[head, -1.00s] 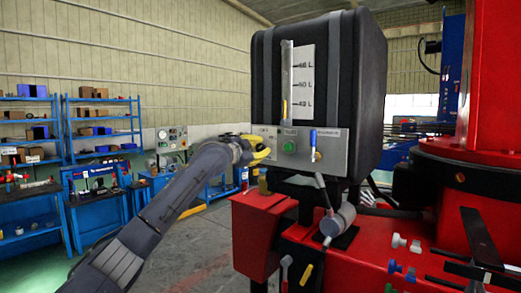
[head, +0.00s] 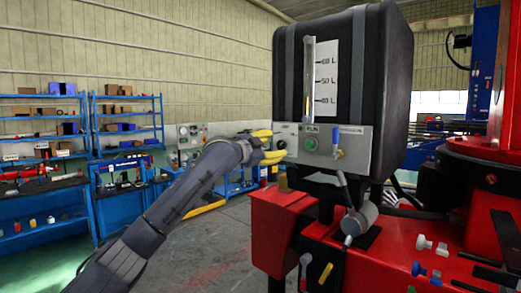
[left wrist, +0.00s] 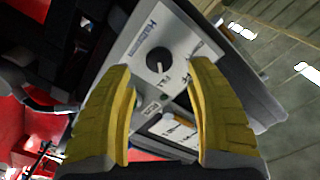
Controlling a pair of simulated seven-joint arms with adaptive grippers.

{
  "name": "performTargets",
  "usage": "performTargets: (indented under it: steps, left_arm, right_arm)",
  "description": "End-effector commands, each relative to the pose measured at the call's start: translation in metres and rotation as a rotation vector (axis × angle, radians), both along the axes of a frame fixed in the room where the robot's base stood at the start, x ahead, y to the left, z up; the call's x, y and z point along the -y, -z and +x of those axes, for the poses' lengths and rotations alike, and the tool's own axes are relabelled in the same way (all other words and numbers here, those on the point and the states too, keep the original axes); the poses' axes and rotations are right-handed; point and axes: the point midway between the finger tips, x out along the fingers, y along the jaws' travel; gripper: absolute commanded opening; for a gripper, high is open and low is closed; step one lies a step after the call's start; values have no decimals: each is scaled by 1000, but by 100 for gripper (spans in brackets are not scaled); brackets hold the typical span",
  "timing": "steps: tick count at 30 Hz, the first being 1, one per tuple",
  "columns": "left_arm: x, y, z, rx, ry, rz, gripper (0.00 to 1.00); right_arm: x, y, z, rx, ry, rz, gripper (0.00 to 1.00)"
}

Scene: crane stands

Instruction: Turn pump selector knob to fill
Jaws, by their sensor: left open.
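The pump selector knob (left wrist: 158,61) is a round black knob with a pale pointer mark on a grey panel (left wrist: 120,82). In the left wrist view it lies ahead, between the two yellow fingers. My left gripper (left wrist: 165,100) is open, with nothing between its fingers. In the head view the left gripper (head: 274,146) is at the left end of the panel (head: 358,147). The knob shows there as a small dark spot (head: 282,144) beside the fingers. I cannot tell if the fingers touch it. My right gripper is not in view.
A black tank (head: 350,60) with a level scale stands above the panel. A green button (head: 310,144) and a blue-handled valve (head: 337,140) sit right of the knob. Red machinery (head: 300,225) lies below. Blue shelves (head: 125,120) stand far left.

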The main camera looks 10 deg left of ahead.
Motion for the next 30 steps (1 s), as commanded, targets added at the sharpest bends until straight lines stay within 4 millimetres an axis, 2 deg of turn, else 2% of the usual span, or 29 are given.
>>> performTargets:
  steps: [6,13,19,30]
  left_arm:
    - [-17,0,-31,3,0,2,55]
    - [-29,0,-53,2,0,1,55]
    - [-32,0,-62,1,1,1,55]
    - [-33,0,-63,0,0,0,55]
  right_arm:
    - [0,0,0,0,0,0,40]
    - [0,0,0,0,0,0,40]
    - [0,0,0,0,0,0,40]
    - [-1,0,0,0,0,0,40]
